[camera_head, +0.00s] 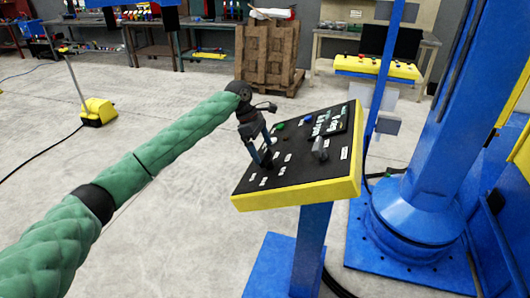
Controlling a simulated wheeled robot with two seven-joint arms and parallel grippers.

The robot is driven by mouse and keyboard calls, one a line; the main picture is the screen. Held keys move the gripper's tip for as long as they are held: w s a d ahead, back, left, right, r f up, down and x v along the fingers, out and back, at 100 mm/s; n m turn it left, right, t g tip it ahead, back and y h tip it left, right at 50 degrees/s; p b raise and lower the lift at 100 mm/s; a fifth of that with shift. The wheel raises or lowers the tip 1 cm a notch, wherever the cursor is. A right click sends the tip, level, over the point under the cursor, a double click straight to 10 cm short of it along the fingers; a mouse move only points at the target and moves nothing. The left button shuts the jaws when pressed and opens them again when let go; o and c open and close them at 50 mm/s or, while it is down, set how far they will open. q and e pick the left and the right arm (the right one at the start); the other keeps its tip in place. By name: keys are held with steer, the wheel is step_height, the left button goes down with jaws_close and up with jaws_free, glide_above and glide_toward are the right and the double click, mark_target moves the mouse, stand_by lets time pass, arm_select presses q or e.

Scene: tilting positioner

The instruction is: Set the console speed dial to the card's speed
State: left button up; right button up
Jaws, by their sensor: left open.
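The console (298,184) has a black sloping top with a yellow edge and stands on a blue post. A dark card or display (330,121) with pale lettering lies at its upper right; the text is too small to read. My left gripper (263,151) is open and points down over the left part of the panel. A small dark knob (267,159), which looks like a dial, is at its fingertips. I cannot tell whether the fingers touch it, and its setting is unreadable. My right gripper is not in view.
The panel also carries a green button (280,126), a blue button (307,118), a grey raised part (320,149) and several white labels. A big blue column (432,150) stands close on the right. Open floor lies left of the console.

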mark_target(265, 154)
arm_select(q)
steer(key=shift+p+x, duration=0.45)
steer(key=shift+x, duration=1.25)
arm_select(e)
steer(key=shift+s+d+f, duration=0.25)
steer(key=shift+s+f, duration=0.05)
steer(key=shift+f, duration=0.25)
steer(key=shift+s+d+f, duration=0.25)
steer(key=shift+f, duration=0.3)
arm_select(q)
steer(key=shift+c, duration=0.2)
steer(key=c, duration=0.9)
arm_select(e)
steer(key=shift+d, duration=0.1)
